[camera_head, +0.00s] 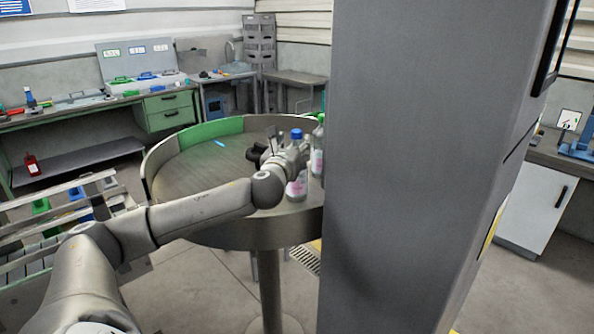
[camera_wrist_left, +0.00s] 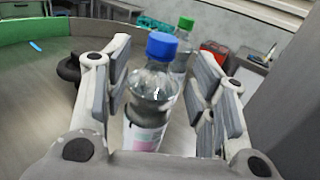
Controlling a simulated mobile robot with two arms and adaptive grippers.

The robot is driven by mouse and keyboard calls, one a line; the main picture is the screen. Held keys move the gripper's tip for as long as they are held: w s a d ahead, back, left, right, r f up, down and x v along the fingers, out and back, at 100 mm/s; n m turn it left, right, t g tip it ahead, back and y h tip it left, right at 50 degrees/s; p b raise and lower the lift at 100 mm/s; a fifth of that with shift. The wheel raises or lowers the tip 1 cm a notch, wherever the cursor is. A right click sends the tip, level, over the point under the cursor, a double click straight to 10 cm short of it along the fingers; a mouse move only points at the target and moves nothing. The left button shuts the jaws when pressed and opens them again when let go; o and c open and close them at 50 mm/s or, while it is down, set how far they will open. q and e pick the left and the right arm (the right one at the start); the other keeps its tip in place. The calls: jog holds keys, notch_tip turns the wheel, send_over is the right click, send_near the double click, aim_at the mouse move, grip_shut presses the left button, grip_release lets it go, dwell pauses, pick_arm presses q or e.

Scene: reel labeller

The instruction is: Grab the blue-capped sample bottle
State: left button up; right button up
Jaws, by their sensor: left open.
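The blue-capped sample bottle (camera_head: 297,188) stands upright on the round table (camera_head: 190,183), close to the grey column. In the left wrist view the blue-capped bottle (camera_wrist_left: 152,92) stands between the two fingers of my left gripper (camera_wrist_left: 160,95), with gaps on both sides. My left gripper (camera_head: 276,152) is open at the bottle in the head view, and the arm partly covers the bottle. A green-capped bottle (camera_wrist_left: 183,50) stands just behind it; it also shows in the head view (camera_head: 318,155), partly hidden by the column. My right gripper is not in view.
The large grey column (camera_head: 420,180) hides the table's right side. The table has a raised rim with a green section (camera_head: 212,131). A small blue item (camera_head: 220,143) and a dark object (camera_wrist_left: 68,70) lie on the table. The table's left part is clear.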

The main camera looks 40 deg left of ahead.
aim_at(295, 137)
pick_arm(q)
jog(key=shift+w+a+r+p, duration=0.3)
jog(key=shift+w+r+p, duration=0.25)
jog(key=shift+p, duration=0.1)
jog(key=p+x, duration=0.1)
jog(key=x, duration=0.2)
jog(key=shift+w+a+f+p, duration=0.15)
jog(key=shift+w+a+p, duration=0.05)
jog(key=shift+w+p, duration=0.15)
jog(key=c, duration=0.5)
grip_shut()
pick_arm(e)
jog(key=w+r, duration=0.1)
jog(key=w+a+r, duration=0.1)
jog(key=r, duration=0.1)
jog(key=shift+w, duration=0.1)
